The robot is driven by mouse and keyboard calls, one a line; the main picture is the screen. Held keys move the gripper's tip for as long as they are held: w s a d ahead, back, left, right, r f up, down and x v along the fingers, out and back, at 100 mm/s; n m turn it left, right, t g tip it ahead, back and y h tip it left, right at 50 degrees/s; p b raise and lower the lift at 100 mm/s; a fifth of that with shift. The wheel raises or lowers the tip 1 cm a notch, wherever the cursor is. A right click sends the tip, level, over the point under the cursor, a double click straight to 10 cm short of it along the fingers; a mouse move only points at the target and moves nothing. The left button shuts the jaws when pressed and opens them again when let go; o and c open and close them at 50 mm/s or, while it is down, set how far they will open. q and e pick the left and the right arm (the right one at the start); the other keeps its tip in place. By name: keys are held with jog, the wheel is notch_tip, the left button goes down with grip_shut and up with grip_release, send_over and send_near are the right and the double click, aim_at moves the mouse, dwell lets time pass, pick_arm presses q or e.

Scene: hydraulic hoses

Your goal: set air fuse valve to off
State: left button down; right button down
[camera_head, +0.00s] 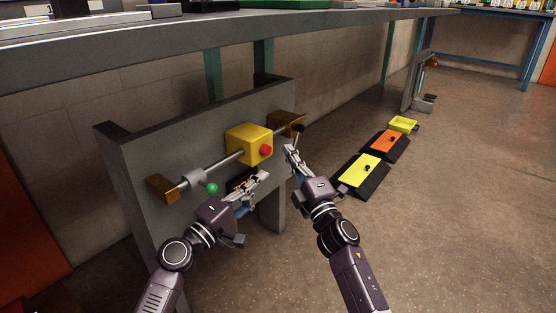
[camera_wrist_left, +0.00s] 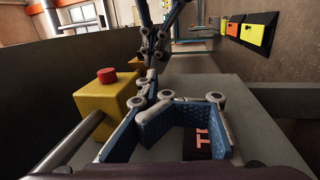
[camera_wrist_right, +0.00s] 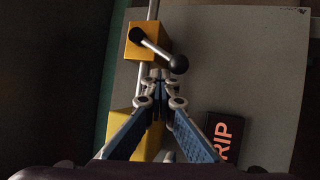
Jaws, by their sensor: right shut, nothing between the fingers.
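A pipe runs through a yellow box (camera_head: 248,142) with a red button (camera_head: 266,150) on a grey panel. The brass block (camera_head: 284,121) at its right end carries a lever with a black ball knob (camera_wrist_right: 179,63). A green ball knob (camera_head: 212,188) sits by a grey fitting (camera_head: 194,177) at the left. I cannot tell which part is the air fuse valve. My right gripper (camera_head: 289,150) is shut and empty, just below the black-knobbed lever. My left gripper (camera_head: 264,176) is open and empty, below the yellow box; it also shows in the left wrist view (camera_wrist_left: 188,100).
A dark plate with red letters (camera_wrist_right: 224,137) is on the panel, partly behind my left gripper in the head view. A long bench (camera_head: 200,30) overhangs the panel. The floor farther right is clear.

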pick_arm(q)
jog(key=w+a+x, duration=0.1)
jog(key=x, duration=0.8)
jog(key=shift+w+f+n+y, duration=0.3)
jog(key=shift+w+n, duration=0.05)
jog(key=shift+n, duration=0.05)
jog(key=shift+d, duration=0.15)
jog(key=shift+w+d+f, duration=0.1)
jog(key=shift+w+d, duration=0.1)
jog(key=shift+d, duration=0.3)
pick_arm(e)
jog(key=c, duration=2.6)
grip_release()
jog(key=shift+c, duration=0.2)
jog(key=o, duration=0.9)
jog(key=shift+s+f, duration=0.1)
